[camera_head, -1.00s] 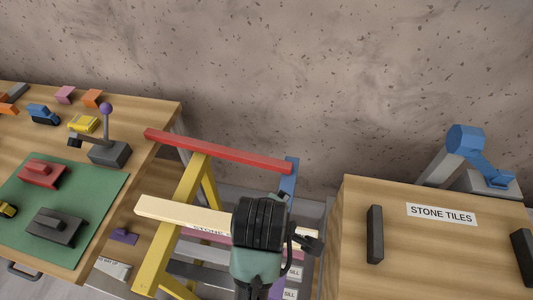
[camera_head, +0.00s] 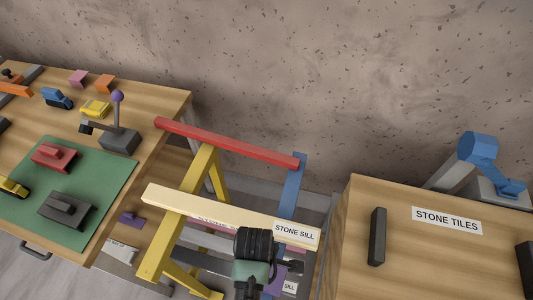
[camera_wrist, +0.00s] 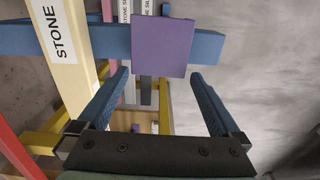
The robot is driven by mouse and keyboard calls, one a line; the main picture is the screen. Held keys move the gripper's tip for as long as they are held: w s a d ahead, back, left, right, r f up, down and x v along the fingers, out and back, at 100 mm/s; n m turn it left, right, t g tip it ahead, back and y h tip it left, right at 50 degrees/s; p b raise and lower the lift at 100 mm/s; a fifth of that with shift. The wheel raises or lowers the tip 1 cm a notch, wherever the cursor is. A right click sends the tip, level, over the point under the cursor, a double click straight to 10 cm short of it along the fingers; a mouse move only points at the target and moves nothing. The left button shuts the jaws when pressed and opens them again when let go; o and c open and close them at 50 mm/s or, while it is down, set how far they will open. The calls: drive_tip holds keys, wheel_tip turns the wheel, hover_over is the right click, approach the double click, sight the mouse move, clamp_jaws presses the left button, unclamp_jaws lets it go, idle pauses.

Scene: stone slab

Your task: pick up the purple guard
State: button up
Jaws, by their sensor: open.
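A flat purple plate (camera_wrist: 163,45), which looks like the purple guard, sits against a blue bar (camera_wrist: 205,46) of the trestle in the wrist view and covers part of it. My gripper (camera_wrist: 160,74) is open and empty, with one blue finger on each side of the plate's lower edge. I cannot tell how far the plate is from the fingertips. In the head view a bit of purple (camera_head: 293,266) shows just right of my dark wrist, which hides the fingers. A separate small purple piece (camera_head: 131,218) lies on a low shelf at left.
A cream beam (camera_head: 225,215) labelled STONE SILL and a red rail (camera_head: 230,143) span the yellow and blue trestle close to my arm. A wooden bench with a green mat (camera_head: 105,175) stands left. A STONE TILES table (camera_head: 440,255) stands right.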

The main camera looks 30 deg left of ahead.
drive_tip(key=shift+w+a+f, duration=0.1)
drive_tip(key=shift+f, duration=1.75)
drive_tip(key=shift+c, duration=0.3)
drive_tip(key=c, duration=1)
